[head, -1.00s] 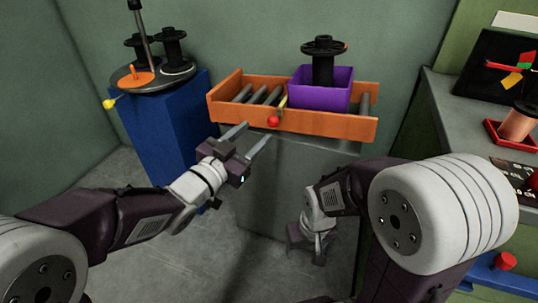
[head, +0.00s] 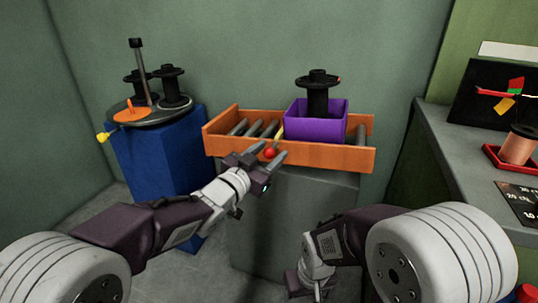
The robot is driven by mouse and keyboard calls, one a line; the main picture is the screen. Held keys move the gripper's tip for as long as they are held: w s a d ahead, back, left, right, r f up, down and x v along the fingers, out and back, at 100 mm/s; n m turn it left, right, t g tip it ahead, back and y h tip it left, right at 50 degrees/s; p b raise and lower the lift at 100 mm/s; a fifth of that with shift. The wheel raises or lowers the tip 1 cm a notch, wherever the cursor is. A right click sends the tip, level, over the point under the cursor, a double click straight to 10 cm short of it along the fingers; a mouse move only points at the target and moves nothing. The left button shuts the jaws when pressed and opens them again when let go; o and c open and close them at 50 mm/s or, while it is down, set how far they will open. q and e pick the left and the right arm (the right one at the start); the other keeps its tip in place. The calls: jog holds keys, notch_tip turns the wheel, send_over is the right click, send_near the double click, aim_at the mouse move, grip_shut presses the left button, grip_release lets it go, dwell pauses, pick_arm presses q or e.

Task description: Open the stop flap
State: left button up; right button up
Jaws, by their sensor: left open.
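The stop flap shows as a thin yellow bar (head: 279,132) with a red ball knob (head: 269,153) at the front wall of the orange roller tray (head: 330,157). The bar stands up beside the left side of the purple bin (head: 314,123). My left gripper (head: 268,152) is open, with its two fingers on either side of the red knob in the picture; I cannot tell if they touch it. My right gripper (head: 314,287) hangs low in front of the grey pedestal, away from the tray, and its jaws are not clear.
A black spool (head: 318,97) stands in the purple bin. A blue cabinet (head: 158,155) at left carries a turntable with black spools. A grey counter (head: 450,150) at right holds a red tray with a copper spool (head: 518,146). Bare rollers show left of the bin.

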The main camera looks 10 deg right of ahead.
pick_arm(q)
jog(key=shift+c, duration=0.3)
grip_shut()
dwell(1.1)
